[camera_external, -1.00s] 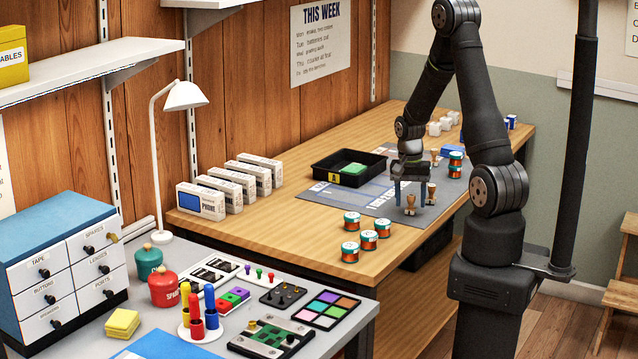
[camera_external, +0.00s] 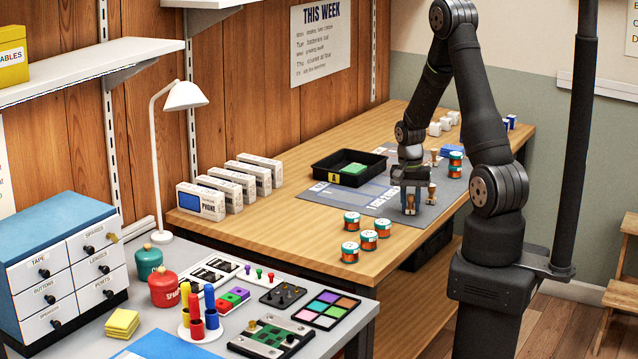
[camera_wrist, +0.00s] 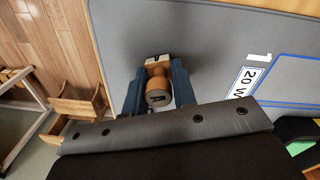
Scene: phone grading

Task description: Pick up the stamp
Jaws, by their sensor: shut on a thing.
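My gripper (camera_external: 411,200) is low over the grey mat (camera_external: 357,208) near its front right. Its two fingers are shut on a wooden stamp (camera_external: 410,205). In the wrist view the stamp (camera_wrist: 158,90) stands between the two fingers (camera_wrist: 157,88), with its round brown handle towards the camera and a pale base at the mat. A second wooden stamp (camera_external: 432,192) stands just right of the gripper. I cannot tell whether the held stamp is clear of the mat.
Several orange-and-green tins (camera_external: 368,239) stand in front of the mat, and two more are stacked (camera_external: 455,164) to the right. A black tray (camera_external: 322,168) with a green pad (camera_external: 353,169) lies behind left. White phone boxes (camera_external: 238,184) stand along the wall side.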

